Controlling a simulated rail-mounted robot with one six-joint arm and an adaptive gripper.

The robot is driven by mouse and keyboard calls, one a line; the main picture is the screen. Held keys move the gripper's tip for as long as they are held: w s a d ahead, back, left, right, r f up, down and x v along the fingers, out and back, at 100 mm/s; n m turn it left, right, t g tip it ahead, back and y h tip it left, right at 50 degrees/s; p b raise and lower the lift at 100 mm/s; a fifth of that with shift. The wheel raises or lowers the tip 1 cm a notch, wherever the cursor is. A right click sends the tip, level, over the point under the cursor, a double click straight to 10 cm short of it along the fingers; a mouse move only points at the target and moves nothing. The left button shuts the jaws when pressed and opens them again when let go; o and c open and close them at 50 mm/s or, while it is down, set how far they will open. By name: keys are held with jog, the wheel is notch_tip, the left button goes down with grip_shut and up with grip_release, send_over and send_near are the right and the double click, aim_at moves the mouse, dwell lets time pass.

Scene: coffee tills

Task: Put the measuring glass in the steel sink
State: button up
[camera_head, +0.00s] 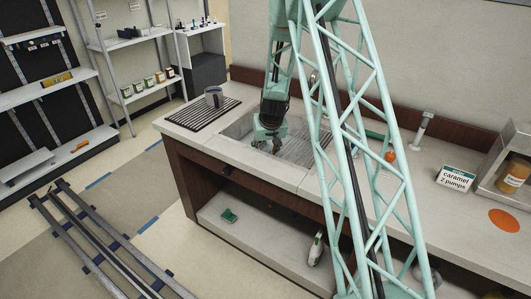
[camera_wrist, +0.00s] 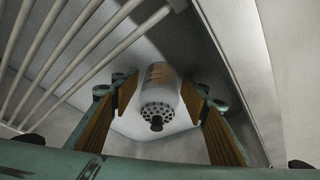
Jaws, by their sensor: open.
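The steel sink (camera_head: 238,128) is set into the counter, and its basin wall also shows in the wrist view (camera_wrist: 235,55). My gripper (camera_head: 266,146) is low over the basin. In the wrist view my gripper (camera_wrist: 158,98) is open, with a gap on each side between its brown finger pads and a pale cylinder. This cylinder, apparently the measuring glass (camera_wrist: 160,80), has orange-brown marks and is within the basin outline. A perforated round part with a dark knob shows at its near end; I cannot tell whether this is the drain. The glass is not distinguishable in the head view.
Bars of a rack (camera_wrist: 75,45) cross the basin beside my gripper. A grey mug (camera_head: 214,97) stands on the ribbed black mat (camera_head: 200,115) left of the sink. A caramel sign (camera_head: 455,178) stands on the right counter. An orange round object (camera_head: 390,156) lies nearer the sink.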

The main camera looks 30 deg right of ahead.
jog(key=shift+r, duration=0.15)
jog(key=shift+s+r+p, duration=0.1)
jog(key=shift+r+p, duration=0.25)
jog(key=p+v, duration=0.3)
jog(key=v, duration=0.8)
jog(key=shift+s+p, duration=0.2)
jog(key=shift+p, duration=0.2)
jog(key=shift+r, duration=0.1)
